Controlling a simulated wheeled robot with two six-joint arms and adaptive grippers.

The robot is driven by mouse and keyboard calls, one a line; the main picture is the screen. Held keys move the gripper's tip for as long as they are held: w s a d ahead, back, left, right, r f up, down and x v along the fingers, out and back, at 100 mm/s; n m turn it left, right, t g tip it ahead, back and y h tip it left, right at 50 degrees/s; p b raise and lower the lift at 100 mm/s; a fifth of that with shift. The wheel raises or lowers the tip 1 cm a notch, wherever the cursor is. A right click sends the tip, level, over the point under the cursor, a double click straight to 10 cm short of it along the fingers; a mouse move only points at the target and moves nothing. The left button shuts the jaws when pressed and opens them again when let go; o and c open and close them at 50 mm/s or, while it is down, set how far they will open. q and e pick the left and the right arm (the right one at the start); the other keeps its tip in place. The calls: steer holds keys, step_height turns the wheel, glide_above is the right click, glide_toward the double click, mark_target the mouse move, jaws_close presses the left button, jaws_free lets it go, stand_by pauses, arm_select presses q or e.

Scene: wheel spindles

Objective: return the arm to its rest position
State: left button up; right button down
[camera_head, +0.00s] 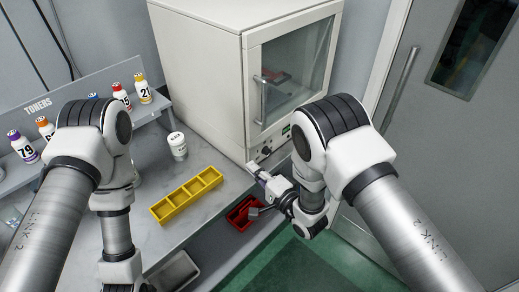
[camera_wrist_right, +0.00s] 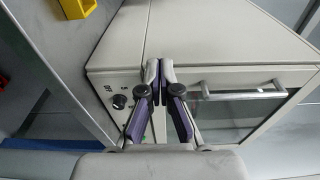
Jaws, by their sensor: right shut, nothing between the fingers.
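My right arm reaches in from the right in the head view. Its gripper (camera_head: 257,172) is close to the lower front of the white oven cabinet (camera_head: 200,65), beside the control knob. In the right wrist view the two purple-padded fingers (camera_wrist_right: 162,75) are together and empty, in front of the cabinet front. Whether they touch it I cannot tell. My left arm hangs down on the left in the head view; its gripper lies out of the picture at the bottom edge.
The oven's door handle (camera_head: 263,100) is near the right gripper. A yellow compartment tray (camera_head: 187,194) and white jar (camera_head: 177,146) stand on the bench. A red bin (camera_head: 236,214) and grey tray (camera_head: 173,273) sit lower. Toner bottles (camera_head: 142,88) line the shelf. Green floor is open at right.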

steer(key=s+d+f+m+g+h+b, duration=0.15)
steer(key=s+d+f+h+b, duration=0.3)
steer(key=d+f, duration=0.65)
steer(key=s+d+f+g+h+b, duration=0.35)
steer(key=s+d+f+h, duration=0.2)
steer(key=d+f, duration=0.45)
arm_select(q)
step_height(320, 180, down, 8)
steer(key=shift+d+b, duration=0.15)
steer(key=shift+b, duration=0.15)
arm_select(e)
steer(key=s+d+f+n+g, duration=0.1)
steer(key=s+d+n+g, duration=0.1)
steer(key=s, duration=0.6)
steer(key=s+d+f+n+g+h, duration=0.1)
steer(key=s+n+g, duration=0.3)
steer(key=s, duration=0.4)
steer(key=s+d+f+n+g, duration=0.2)
steer(key=s+n, duration=0.3)
steer(key=s, duration=0.3)
steer(key=shift+d+f+g, duration=0.15)
steer(key=shift+d+g, duration=0.3)
steer(key=shift+g, duration=0.05)
